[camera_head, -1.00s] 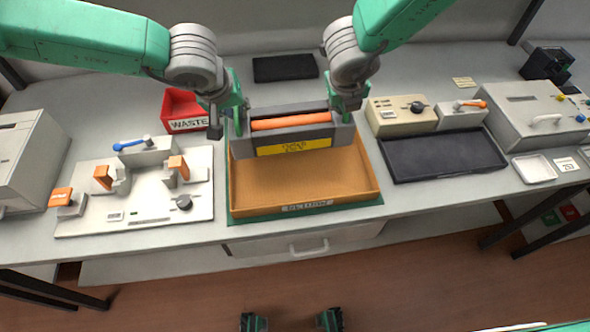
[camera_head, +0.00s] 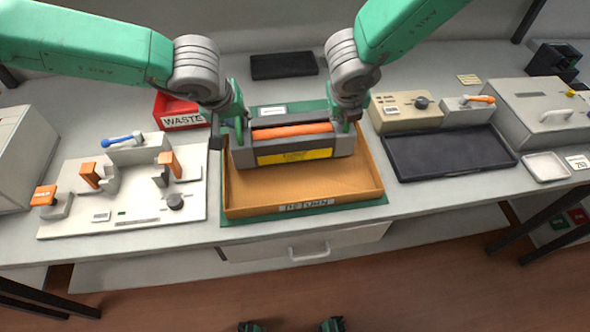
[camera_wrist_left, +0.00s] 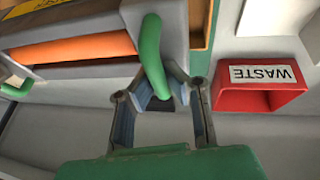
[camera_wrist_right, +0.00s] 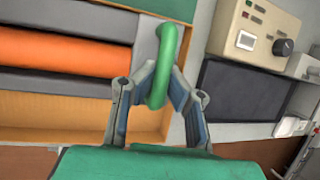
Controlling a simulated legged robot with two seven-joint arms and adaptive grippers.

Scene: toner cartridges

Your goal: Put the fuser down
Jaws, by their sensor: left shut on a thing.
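The fuser (camera_head: 293,156) is a grey block with an orange roller (camera_head: 291,131), a yellow label and a green handle at each end. It is level, over the back part of the orange-brown tray (camera_head: 300,203); I cannot tell whether it touches the tray floor. My left gripper (camera_head: 238,124) is shut on its left handle, also seen in the left wrist view (camera_wrist_left: 152,60). My right gripper (camera_head: 346,114) is at the right handle. In the right wrist view its fingers close around that green handle (camera_wrist_right: 164,65).
A red waste bin (camera_head: 183,114) stands left of the tray. A white fixture with orange clamps (camera_head: 125,195) is at the left. A dark tray (camera_head: 447,155) and a beige control box (camera_head: 406,112) are at the right. The tray's front part is clear.

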